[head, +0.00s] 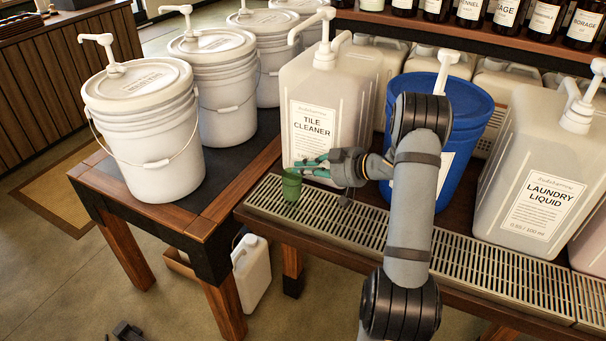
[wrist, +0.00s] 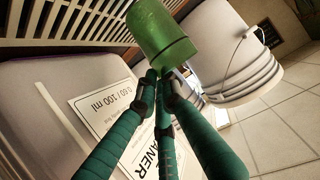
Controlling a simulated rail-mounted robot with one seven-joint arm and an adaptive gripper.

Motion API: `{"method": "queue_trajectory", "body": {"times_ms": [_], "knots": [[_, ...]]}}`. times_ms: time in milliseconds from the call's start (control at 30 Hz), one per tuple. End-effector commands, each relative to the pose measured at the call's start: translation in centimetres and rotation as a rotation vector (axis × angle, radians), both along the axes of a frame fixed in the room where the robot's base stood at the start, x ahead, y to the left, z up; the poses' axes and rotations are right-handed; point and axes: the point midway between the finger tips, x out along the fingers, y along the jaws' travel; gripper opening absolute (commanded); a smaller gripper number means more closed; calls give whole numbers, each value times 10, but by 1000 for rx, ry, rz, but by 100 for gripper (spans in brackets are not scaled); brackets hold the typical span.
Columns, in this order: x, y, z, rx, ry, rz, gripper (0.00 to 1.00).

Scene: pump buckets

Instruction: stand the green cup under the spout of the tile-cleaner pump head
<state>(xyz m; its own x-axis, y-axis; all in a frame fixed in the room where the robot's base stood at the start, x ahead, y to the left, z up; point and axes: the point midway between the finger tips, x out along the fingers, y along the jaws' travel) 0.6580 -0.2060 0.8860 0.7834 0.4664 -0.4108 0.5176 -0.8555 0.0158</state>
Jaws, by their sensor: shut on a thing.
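The green cup (head: 291,187) is upright at the left end of the slotted drip tray, in front of the white tile-cleaner canister (head: 329,98). I cannot tell whether its base touches the grating. The cup also shows at the top of the wrist view (wrist: 160,35). My gripper (head: 302,168), with teal fingers, reaches in from the right and is shut on the cup near its rim. The tile-cleaner pump head (head: 325,38) is on top of the canister, its spout pointing left. In the head picture the spout tip is almost straight above the cup.
The drip tray (head: 470,262) runs right along the bench front. A blue bucket (head: 472,118) and a laundry-liquid canister (head: 540,165) stand right of the tile cleaner. White pump buckets (head: 145,125) stand on the left table. Bottles line a shelf behind.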

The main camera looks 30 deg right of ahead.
Motion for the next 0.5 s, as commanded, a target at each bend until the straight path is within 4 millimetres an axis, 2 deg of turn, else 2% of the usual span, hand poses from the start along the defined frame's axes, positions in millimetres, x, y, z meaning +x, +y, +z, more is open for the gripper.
{"method": "queue_trajectory", "body": {"times_ms": [33,100,467,500], "knots": [[0,0,-9,3,3,1,0],[0,0,-13,0,0,1,0],[0,0,-17,0,0,0,0],[0,0,-16,-1,-1,-1,9]]}}
